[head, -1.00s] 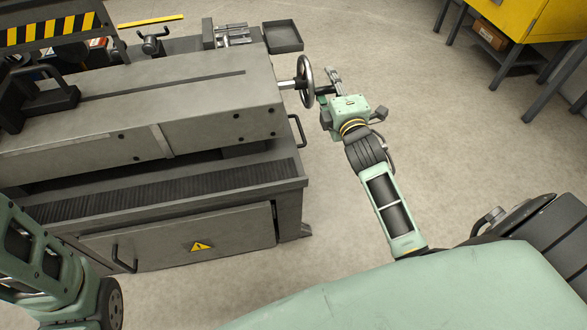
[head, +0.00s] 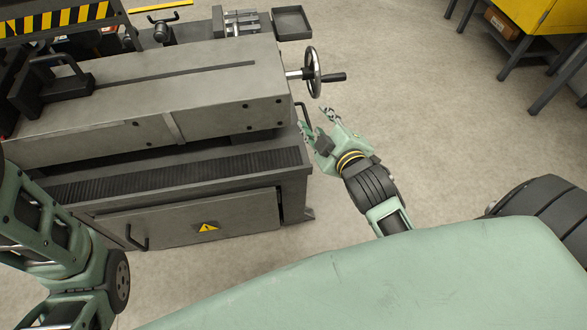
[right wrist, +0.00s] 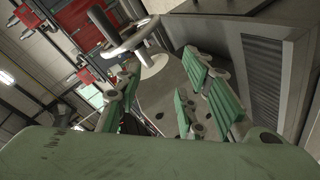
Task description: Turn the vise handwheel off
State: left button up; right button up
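The vise handwheel (head: 314,72) is a metal ring with a dark crank handle (head: 333,77) pointing right. It sits on a short shaft at the right end of the grey machine vise (head: 200,75). My right gripper (head: 317,122) is just below the wheel in the head view, fingers spread, apart from it and empty. In the right wrist view the handwheel (right wrist: 130,38) shows beyond the open fingers (right wrist: 160,95). My left arm comes in at the lower left of the head view; its gripper is out of frame.
A grey cabinet (head: 180,215) with a yellow warning sign stands under the vise. A dark tray (head: 291,22) lies behind. A yellow cabinet (head: 540,20) is far right; the floor between is clear.

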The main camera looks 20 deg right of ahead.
jog(key=s+a+f+m+g+y+p, duration=0.3)
jog(key=s+a+f+m, duration=0.3)
jog(key=a, duration=0.4)
jog(key=shift+f+g+p, duration=0.3)
jog(key=shift+g, duration=0.3)
jog(key=shift+s, duration=0.1)
jog(key=shift+c, duration=0.2)
